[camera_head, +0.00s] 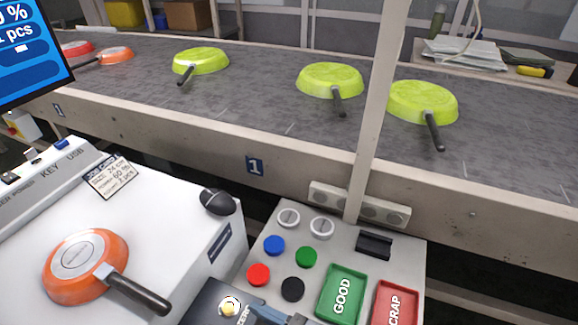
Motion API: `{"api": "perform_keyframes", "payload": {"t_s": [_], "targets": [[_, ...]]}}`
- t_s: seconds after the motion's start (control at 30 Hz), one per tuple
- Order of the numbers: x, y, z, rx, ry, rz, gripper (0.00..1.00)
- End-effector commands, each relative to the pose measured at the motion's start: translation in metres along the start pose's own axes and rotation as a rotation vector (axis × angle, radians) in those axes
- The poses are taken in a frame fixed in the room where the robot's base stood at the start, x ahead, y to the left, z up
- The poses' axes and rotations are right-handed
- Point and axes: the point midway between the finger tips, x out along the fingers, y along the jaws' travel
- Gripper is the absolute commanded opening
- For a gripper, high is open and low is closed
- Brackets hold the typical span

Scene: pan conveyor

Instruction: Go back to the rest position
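My gripper cannot be made out in this view. A dark item (210,305) with a round pale knob and partly cut-off lettering sits at the bottom edge. A blue-grey piece (268,314) beside it is cut off by the frame, and I cannot tell what it is. An orange pan (70,262) lies bottom up on the white machine top (150,235), its dark handle pointing to the lower right. Nothing is seen touching the pan.
Yellow-green pans (330,80) and, at far left, orange and red pans lie on the conveyor (250,100). A pale post (378,110) stands before it. A panel (330,240) holds round buttons, a green GOOD tray (342,294) and a red SCRAP tray (395,303). A screen (30,50) is upper left.

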Motion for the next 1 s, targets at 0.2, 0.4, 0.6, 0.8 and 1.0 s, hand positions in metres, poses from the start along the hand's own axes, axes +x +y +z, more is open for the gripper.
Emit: {"api": "perform_keyframes", "payload": {"t_s": [0.2,0.4,0.6,0.8,1.0], "targets": [[-0.038,0.020,0.030,0.061,-0.023,0.140,0.59],[-0.099,0.038,0.064,0.136,-0.040,0.337,0.59],[-0.184,0.040,0.089,0.212,-0.032,0.576,0.59],[-0.261,0.019,0.089,0.261,0.001,0.770,0.59],[-0.315,-0.011,0.069,0.290,0.046,0.902,0.59]]}}
